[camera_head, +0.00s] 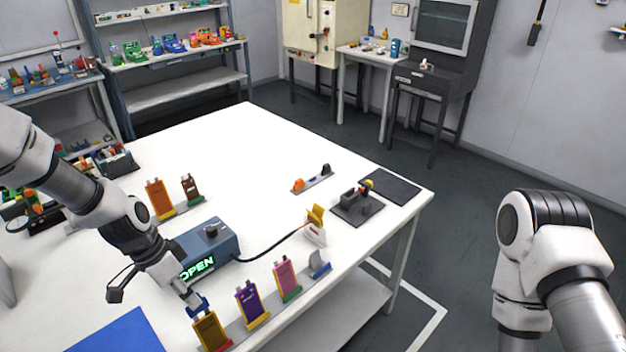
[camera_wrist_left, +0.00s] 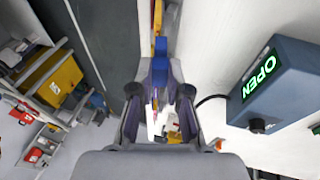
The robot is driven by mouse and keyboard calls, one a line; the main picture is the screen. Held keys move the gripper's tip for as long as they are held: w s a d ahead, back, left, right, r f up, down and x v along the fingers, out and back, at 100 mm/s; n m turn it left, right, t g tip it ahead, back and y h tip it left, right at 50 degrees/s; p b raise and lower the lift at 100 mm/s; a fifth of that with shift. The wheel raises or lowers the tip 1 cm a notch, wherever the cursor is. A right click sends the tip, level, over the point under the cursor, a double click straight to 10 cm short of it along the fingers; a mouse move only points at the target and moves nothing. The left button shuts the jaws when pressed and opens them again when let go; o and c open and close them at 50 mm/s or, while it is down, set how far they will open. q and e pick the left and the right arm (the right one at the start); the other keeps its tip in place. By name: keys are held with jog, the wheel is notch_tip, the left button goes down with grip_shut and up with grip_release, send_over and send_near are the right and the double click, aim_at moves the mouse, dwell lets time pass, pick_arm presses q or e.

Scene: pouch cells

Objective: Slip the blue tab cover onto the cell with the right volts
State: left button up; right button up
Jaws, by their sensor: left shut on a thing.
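My left gripper (camera_head: 191,298) is shut on the blue tab cover (camera_head: 198,307), right above the top of a gold-brown cell (camera_head: 211,332) with a red base. Whether the cover touches that cell's tabs I cannot tell. In the left wrist view the blue cover (camera_wrist_left: 160,68) sits between the fingers. A purple cell (camera_head: 250,302) and a pink cell (camera_head: 286,276) stand upright in the same front row. An orange cell (camera_head: 160,198) and a brown cell (camera_head: 190,187) stand further back. The meter (camera_head: 212,246) reads OPEN in green. My right gripper is out of view.
An empty grey-blue holder (camera_head: 319,265) ends the front row. A cable runs from the meter to a white-and-yellow block (camera_head: 316,232). A narrow tray (camera_head: 312,180) holds orange and black pieces. A black fixture (camera_head: 357,207) and dark mat (camera_head: 391,186) lie right; a blue mat (camera_head: 115,335) lies front left.

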pick_arm(q)
jog(key=shift+s+d+f+b, duration=0.15)
jog(key=shift+f+b, duration=0.2)
jog(key=shift+b, duration=0.05)
jog(key=shift+s+d+f+b, duration=0.15)
jog(key=shift+f+b, duration=0.2)
jog(key=shift+b, duration=0.05)
jog(key=o, duration=0.9)
jog(key=shift+w+d+p+v, duration=0.15)
jog(key=shift+w+p+v, duration=0.05)
jog(key=shift+p+v, duration=1.05)
jog(key=shift+w+d+p+v, duration=0.15)
jog(key=shift+p+v, duration=1)
jog(key=shift+v, duration=0.15)
notch_tip(320, 180, up, 5)
jog(key=p, duration=0.4)
jog(key=shift+r, duration=0.15)
